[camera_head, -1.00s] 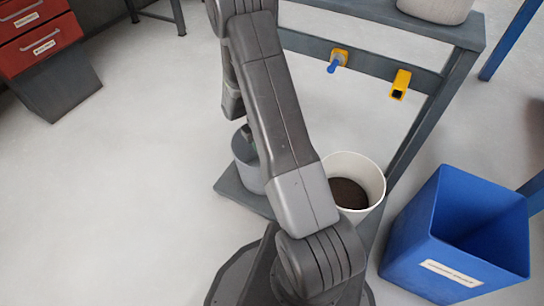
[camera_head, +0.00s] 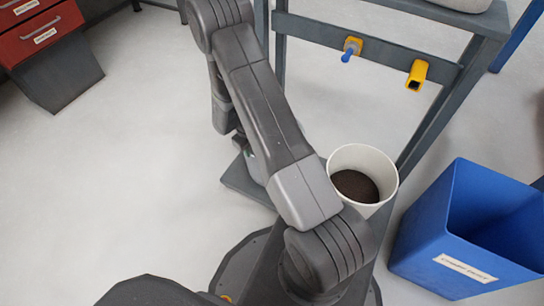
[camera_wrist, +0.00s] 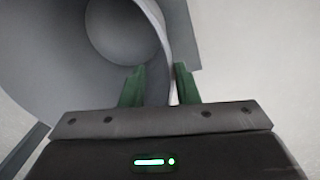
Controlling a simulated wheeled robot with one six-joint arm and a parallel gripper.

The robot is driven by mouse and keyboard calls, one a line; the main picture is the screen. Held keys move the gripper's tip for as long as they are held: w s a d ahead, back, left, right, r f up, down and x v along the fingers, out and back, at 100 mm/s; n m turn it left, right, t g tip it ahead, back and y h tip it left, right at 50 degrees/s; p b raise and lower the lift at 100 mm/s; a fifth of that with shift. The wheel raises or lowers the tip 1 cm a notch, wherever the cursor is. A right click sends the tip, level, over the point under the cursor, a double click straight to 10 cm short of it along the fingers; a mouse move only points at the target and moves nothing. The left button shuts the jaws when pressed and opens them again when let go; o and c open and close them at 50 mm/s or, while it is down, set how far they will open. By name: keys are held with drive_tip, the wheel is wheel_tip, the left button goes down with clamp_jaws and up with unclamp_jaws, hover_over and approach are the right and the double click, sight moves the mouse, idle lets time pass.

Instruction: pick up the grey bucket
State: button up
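The grey bucket (camera_wrist: 45,65) fills the upper left of the wrist view, and I look down into its round inside. My gripper (camera_wrist: 159,72) has two green fingers, which stand apart. The bucket's rim and wall run down between them, nearer the right finger. The left finger is on the inner side of the wall and the right finger is on the outer side. In the head view the grey bucket (camera_head: 254,168) stands on a low grey platform, mostly hidden behind my arm. The fingers are hidden there too.
A white bucket (camera_head: 390,178) with dark material in it stands right of the grey bucket on the platform (camera_head: 236,182). A blue bin (camera_head: 425,235) is further right. A grey frame (camera_head: 428,115) with yellow fittings rises behind. The floor at left is clear.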

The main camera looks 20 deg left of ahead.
sight(251, 160)
wheel_tip(251, 160, down, 5)
drive_tip(key=shift+s+a+f+b, duration=0.1)
drive_tip(key=shift+f+b, duration=0.1)
drive_tip(key=shift+b, duration=0.85)
drive_tip(key=shift+r, duration=0.1)
drive_tip(key=shift+c, duration=0.2)
clamp_jaws()
idle(0.3)
